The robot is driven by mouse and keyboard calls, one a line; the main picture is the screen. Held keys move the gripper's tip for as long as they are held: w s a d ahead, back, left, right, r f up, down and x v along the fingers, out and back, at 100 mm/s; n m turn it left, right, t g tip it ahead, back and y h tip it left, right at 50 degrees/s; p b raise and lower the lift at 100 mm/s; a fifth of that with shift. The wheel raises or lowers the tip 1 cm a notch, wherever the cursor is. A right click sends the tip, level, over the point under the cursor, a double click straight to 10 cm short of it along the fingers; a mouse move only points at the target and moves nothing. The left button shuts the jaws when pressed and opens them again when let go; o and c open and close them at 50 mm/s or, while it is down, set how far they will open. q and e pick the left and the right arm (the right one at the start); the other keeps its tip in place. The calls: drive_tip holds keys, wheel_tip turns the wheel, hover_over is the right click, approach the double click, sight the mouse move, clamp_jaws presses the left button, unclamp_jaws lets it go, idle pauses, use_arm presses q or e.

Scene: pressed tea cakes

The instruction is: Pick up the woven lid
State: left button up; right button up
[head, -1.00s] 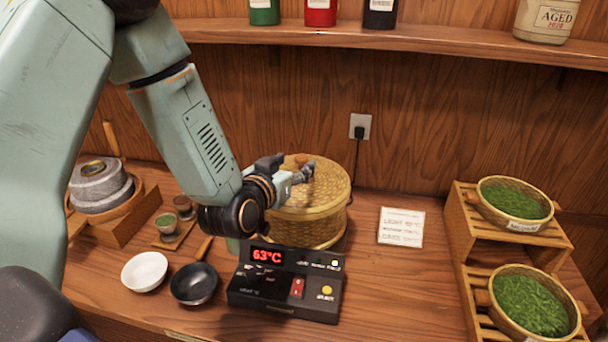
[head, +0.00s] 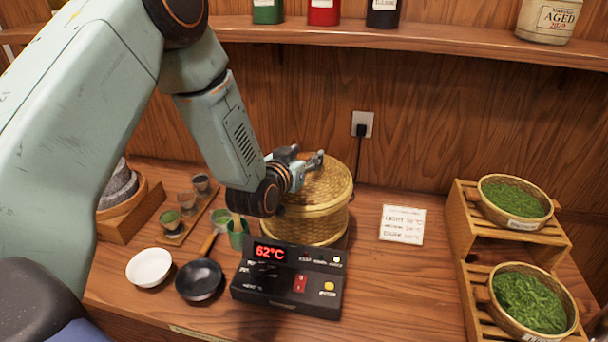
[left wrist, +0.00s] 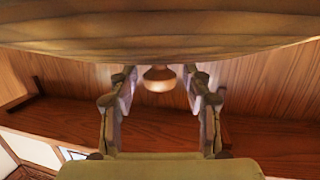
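The woven lid (head: 334,180) is round and tan and sits on the round woven basket (head: 312,228), beside the back wall. My left gripper (head: 312,162) is over the left and middle of the lid, its fingers hiding the knob in the head view. In the left wrist view, the lid (left wrist: 160,30) fills the top and its small brown wooden knob (left wrist: 158,79) points down. The open fingers (left wrist: 160,88) stand on either side of the knob, with a gap on each side. My right gripper is not in view.
A black control box (head: 288,280) reading 62°C stands in front of the basket. A white bowl (head: 149,268), a dark pan (head: 199,280) and small cups are to the left. A card (head: 402,224) and a wooden rack (head: 462,235) are to the right. A shelf (head: 440,40) runs above.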

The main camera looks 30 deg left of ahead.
sight(304, 154)
use_arm(q)
drive_tip(key=shift+d+r, duration=0.1)
drive_tip(key=c, duration=0.3)
clamp_jaws()
wheel_tip(304, 154, up, 10)
drive_tip(key=shift+w+f, duration=0.1)
idle(0.8)
